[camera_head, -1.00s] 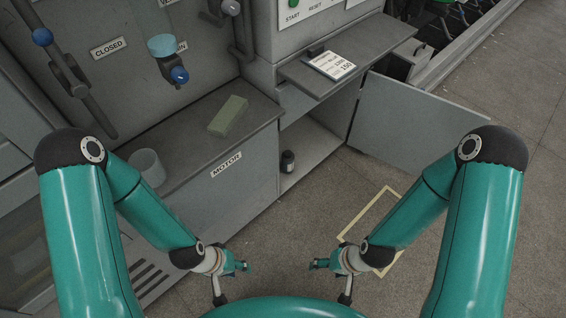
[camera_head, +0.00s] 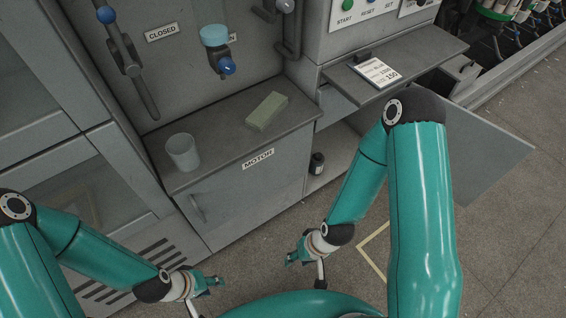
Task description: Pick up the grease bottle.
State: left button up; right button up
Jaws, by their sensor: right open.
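A small dark bottle (camera_head: 317,163) with a pale label stands upright on the floor of the open cabinet bay, right of the motor cabinet. It looks like the grease bottle. My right gripper (camera_head: 303,271) is open and empty, in front of the bay and below the bottle in the picture, apart from it. My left gripper (camera_head: 206,296) looks open and empty, in front of the motor cabinet's vents, further from the bottle.
The motor cabinet (camera_head: 225,199) carries a cup (camera_head: 182,152) and a green block (camera_head: 267,111) on top. A shelf (camera_head: 425,62) with a printed card (camera_head: 375,72) overhangs the bay. An open door panel (camera_head: 480,150) stands to the right. A yellow floor outline (camera_head: 371,263) is partly hidden by my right arm.

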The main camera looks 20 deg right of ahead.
aim_at(316, 167)
jog(key=z, duration=0.2)
jog(key=i, duration=0.2)
jog(key=u, duration=2.15)
jog(key=k, duration=2.1)
jog(key=z, duration=1.4)
jog(key=i, duration=1.15)
jog(key=z, duration=0.1)
